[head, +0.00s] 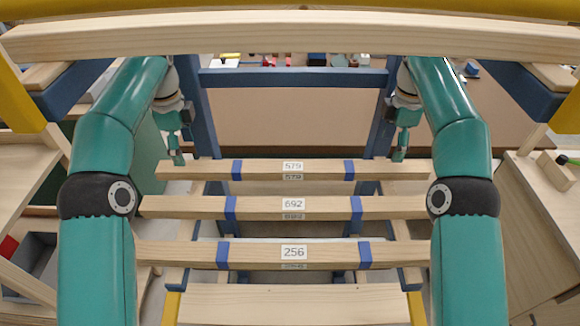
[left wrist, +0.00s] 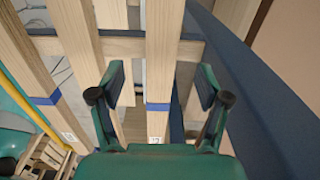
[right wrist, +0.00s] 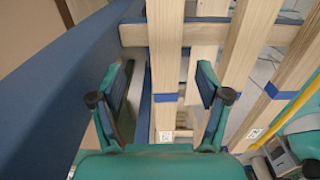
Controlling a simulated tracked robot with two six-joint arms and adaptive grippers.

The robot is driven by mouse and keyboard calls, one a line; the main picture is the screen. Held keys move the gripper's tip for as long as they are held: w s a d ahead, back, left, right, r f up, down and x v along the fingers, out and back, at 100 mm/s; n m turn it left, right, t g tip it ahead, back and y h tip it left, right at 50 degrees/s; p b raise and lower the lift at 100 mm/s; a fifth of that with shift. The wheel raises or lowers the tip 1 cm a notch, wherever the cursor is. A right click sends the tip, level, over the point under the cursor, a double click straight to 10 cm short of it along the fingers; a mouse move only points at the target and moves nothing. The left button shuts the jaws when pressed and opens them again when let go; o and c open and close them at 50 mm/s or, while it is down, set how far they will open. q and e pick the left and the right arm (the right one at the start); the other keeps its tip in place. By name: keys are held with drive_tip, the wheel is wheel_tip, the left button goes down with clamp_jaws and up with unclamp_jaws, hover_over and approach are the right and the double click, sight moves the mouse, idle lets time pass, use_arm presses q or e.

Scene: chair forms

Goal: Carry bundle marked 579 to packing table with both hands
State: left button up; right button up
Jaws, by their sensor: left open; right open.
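The bundle marked 579 (head: 325,170) is a long pale wooden bundle with two blue bands and a white label, lying crosswise as the farthest of three labelled bundles on the rack in the head view. My left gripper (head: 178,158) is open near its left end. My right gripper (head: 400,155) is open near its right end. In the left wrist view a banded wooden bar (left wrist: 157,110) runs between the open fingers. In the right wrist view a banded bar (right wrist: 165,112) likewise lies between the open fingers. I cannot tell which surface is the packing table.
Bundles marked 692 (head: 325,208) and 256 (head: 330,254) lie nearer on the rack. Blue posts (head: 200,125) and a blue crossbar (head: 290,78) stand behind bundle 579. A wooden beam (head: 290,36) crosses the top. Wooden surfaces flank the rack, including one at right (head: 520,225).

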sight(195, 166)
use_arm(q)
drive_tip(key=shift+d, duration=0.6)
use_arm(e)
drive_tip(key=shift+s+d+f, duration=0.1)
drive_tip(key=shift+s+d, duration=0.2)
drive_tip(key=shift+d, duration=0.3)
use_arm(q)
drive_tip(key=shift+w+a+f, duration=0.1)
drive_tip(key=shift+w+f, duration=0.1)
drive_tip(key=shift+f, duration=0.3)
use_arm(e)
drive_tip(key=shift+a+f, duration=0.1)
drive_tip(key=shift+f, duration=0.3)
use_arm(q)
drive_tip(key=shift+s+f, duration=0.1)
drive_tip(key=shift+f, duration=3.15)
use_arm(e)
drive_tip(key=shift+f, duration=3.35)
use_arm(q)
drive_tip(key=shift+c, duration=0.2)
use_arm(e)
drive_tip(key=shift+c, duration=0.2)
use_arm(q)
clamp_jaws()
use_arm(e)
clamp_jaws()
use_arm(q)
drive_tip(key=shift+r, duration=0.1)
use_arm(e)
drive_tip(key=shift+r, duration=0.1)
